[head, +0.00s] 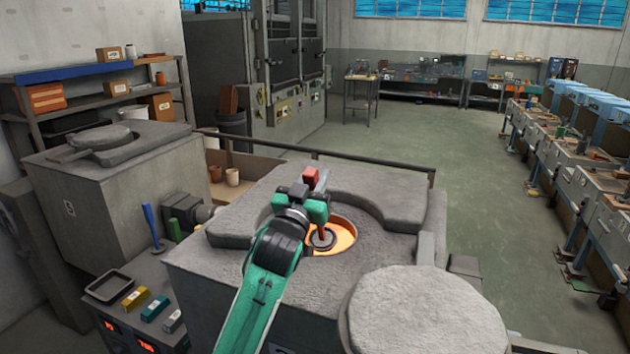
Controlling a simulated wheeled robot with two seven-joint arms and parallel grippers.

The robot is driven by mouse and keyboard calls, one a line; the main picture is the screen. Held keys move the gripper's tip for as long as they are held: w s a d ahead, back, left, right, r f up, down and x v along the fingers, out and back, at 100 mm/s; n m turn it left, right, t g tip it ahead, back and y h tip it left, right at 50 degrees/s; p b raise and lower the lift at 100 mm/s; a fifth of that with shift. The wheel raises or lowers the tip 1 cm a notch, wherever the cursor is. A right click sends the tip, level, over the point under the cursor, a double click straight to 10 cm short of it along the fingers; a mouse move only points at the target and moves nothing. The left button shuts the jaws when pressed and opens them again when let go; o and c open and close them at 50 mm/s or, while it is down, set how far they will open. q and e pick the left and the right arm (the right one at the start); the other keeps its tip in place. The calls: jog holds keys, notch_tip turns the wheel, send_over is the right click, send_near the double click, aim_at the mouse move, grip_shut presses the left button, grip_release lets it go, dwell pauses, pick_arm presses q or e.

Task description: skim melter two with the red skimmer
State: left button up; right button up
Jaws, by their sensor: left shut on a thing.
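The red skimmer (311,178) stands roughly upright in my left gripper (304,208), which is shut on its handle. Its lower end reaches into the round, glowing orange opening (343,238) of the middle grey melter (215,265). A dark, round head (322,240) shows at the opening; whether it touches the melt I cannot tell. My left arm hides the near left part of the opening. The melter's label is mostly cut off at the bottom edge. My right gripper is out of view.
A round grey lid (425,312) lies at the front right. Another melter (110,200) with its lid on stands at left. A blue-handled tool (150,222), a green-handled tool (174,230), a dark tray (109,286) and small coloured blocks (155,308) are at lower left. A rail (370,160) runs behind.

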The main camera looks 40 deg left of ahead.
aim_at(313, 169)
pick_arm(q)
notch_tip(313, 169, up, 3)
jog(key=shift+r+p, duration=0.15)
jog(key=shift+p, duration=0.95)
notch_tip(313, 169, up, 4)
jog(key=p, duration=0.3)
jog(key=shift+r, duration=0.1)
